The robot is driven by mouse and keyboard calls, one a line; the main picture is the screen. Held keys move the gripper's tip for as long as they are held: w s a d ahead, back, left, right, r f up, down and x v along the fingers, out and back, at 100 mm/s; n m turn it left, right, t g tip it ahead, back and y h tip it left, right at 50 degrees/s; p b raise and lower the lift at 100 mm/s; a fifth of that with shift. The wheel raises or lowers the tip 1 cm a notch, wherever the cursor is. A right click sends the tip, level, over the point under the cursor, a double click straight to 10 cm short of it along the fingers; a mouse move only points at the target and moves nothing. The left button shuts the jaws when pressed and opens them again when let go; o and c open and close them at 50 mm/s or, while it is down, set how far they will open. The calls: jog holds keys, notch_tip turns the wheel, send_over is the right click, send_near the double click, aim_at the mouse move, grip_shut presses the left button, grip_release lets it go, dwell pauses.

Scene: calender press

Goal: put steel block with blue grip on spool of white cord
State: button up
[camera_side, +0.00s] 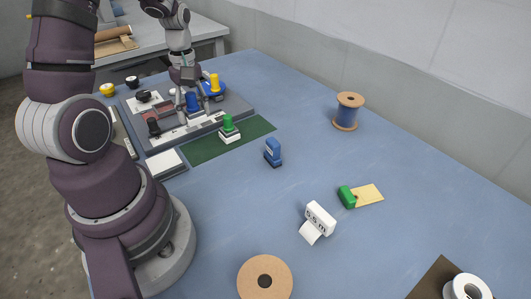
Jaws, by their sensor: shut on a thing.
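My gripper (192,101) is at the grey board at the back left, pointing down, with its fingers shut on the blue grip (193,103) of the steel block. The block below the grip is small and partly hidden by the fingers; I cannot tell whether it touches the board. A tan disc with a dark centre hole (283,270) lies at the front middle, like a spool seen from above; its cord does not show. A white roll (468,288) is at the lower right corner, cut by the frame. I cannot tell which of these is the spool of white cord.
A green-gripped block (228,124) stands on a green mat (258,127). A blue-cord spool (347,114), blue stamp-like piece (273,153), white labelled block (320,217) and green piece (347,196) stand apart on the blue table.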

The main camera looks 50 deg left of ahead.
jog(key=w+d+r+m, duration=0.2)
jog(key=w+d, duration=0.1)
jog(key=d, duration=0.3)
jog(key=w+d+r+m, duration=0.2)
jog(key=d, duration=0.4)
notch_tip(320, 180, up, 4)
jog(key=m, duration=0.9)
send_over(265, 281)
notch_tip(265, 281, down, 8)
jog(key=shift+f, duration=0.2)
jog(key=o, duration=1.2)
jog(key=shift+f, duration=0.1)
